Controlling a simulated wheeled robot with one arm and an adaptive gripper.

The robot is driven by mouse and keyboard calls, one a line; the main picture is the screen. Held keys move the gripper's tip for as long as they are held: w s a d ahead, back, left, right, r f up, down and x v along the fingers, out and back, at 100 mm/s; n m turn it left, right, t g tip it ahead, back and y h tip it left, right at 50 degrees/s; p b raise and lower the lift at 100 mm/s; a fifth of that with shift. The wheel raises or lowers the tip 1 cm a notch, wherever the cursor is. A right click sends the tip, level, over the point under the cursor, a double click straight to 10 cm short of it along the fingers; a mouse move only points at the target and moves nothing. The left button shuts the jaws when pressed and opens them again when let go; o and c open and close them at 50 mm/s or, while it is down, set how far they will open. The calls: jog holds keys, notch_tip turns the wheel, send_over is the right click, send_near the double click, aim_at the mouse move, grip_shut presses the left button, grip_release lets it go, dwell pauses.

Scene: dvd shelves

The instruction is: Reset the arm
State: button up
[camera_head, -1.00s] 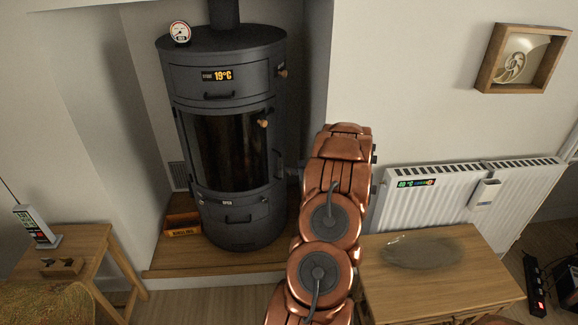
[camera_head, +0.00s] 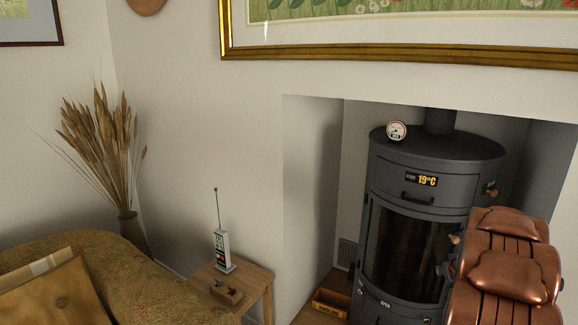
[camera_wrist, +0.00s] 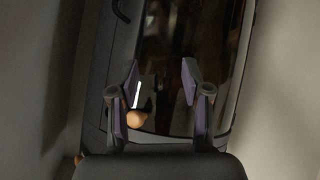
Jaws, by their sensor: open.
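My gripper (camera_wrist: 161,82) shows in the wrist view with its two fingers apart and nothing between them. Behind the fingers is the dark grey stove (camera_wrist: 97,65) with its dark glass door (camera_wrist: 165,40). A round wooden knob (camera_wrist: 137,118) shows beside the left finger; I cannot tell whether they touch. In the head view my copper arm rises at the lower right in front of the stove (camera_head: 433,185), covering part of its right side. My gripper is not visible in the head view.
A small wooden table (camera_head: 255,284) at lower centre holds an upright device with an antenna (camera_head: 222,250) and a small wooden block (camera_head: 226,292). A patterned sofa (camera_head: 90,247) and dried grasses (camera_head: 100,140) stand left. Alcove walls flank the stove.

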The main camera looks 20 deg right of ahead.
jog(key=s+a+r+g+y+p, duration=0.1)
jog(key=a+r, duration=0.2)
jog(key=a, duration=0.6)
jog(key=s+a+r+n+g+y, duration=0.15)
jog(key=a+r, duration=0.25)
jog(key=a, duration=0.5)
jog(key=s+a+r+m+g+p, duration=0.1)
jog(key=s+a+r+g, duration=0.15)
jog(key=a, duration=0.65)
jog(key=s+a+r+n+g+y+p, duration=0.1)
jog(key=s+a+r+n+g+y, duration=0.1)
jog(key=s+a, duration=0.9)
jog(key=s+a+r+n+g+y+p, duration=0.1)
jog(key=s+a+r+n+g+y, duration=0.1)
jog(key=s+a, duration=1)
jog(key=a, duration=0.5)
jog(key=shift+s+a+r+n+g, duration=0.15)
jog(key=shift+r+n+g, duration=0.15)
jog(key=shift+n, duration=0.05)
jog(key=shift+y, duration=0.25)
jog(key=shift+c, duration=0.6)
